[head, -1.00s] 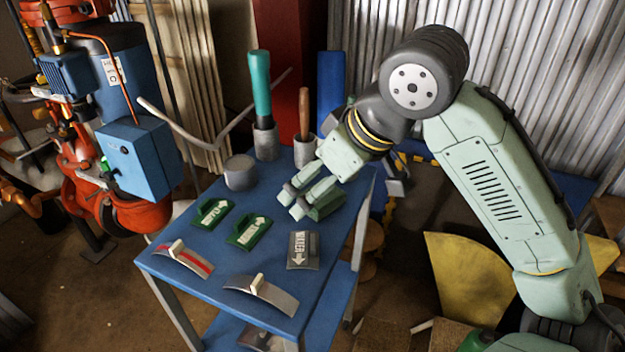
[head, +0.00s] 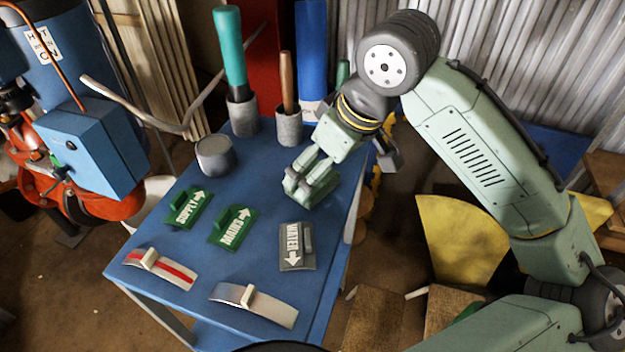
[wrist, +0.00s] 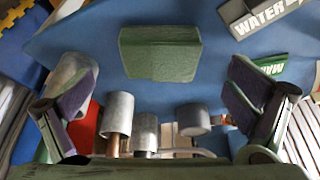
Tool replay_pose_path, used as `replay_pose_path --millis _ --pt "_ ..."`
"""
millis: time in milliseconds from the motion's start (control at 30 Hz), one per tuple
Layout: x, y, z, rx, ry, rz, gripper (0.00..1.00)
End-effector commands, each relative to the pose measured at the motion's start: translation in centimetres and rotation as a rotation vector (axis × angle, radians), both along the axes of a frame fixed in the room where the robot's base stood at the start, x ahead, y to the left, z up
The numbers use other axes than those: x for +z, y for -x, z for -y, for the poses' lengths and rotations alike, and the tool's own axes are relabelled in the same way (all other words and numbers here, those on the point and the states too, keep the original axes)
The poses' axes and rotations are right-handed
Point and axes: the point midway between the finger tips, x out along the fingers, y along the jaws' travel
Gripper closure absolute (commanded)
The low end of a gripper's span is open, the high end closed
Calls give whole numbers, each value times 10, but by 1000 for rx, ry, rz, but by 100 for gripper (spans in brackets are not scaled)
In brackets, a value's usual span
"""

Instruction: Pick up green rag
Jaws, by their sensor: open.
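The green rag (wrist: 160,52) is a folded, dull green block on the blue table (wrist: 85,35). In the wrist view it lies between and ahead of my two open fingers, with a gap to each side. My gripper (wrist: 163,98) is open and empty. In the head view my gripper (head: 308,186) points down low over the right part of the table (head: 190,250). The rag is mostly hidden there by the fingers, with a little green (head: 328,193) beside them.
Green signs (head: 232,226) and a grey WATER sign (head: 296,246) lie nearby. Curved metal plates (head: 255,305) lie at the front edge. A grey cup (head: 215,155) and cylindrical holders (head: 288,127) with handled tools stand behind. A red and blue pump (head: 100,150) stands left.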

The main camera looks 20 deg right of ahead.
Motion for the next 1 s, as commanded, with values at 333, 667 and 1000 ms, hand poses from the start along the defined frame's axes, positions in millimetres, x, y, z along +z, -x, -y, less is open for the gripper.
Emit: replay_pose_path --millis 333,667,1000 --pt "-39 -15 -10 -2 0 -1 2" --pt "-39 -15 -10 -2 -1 0 8" --pt "-39 -15 -10 -2 -1 0 31"
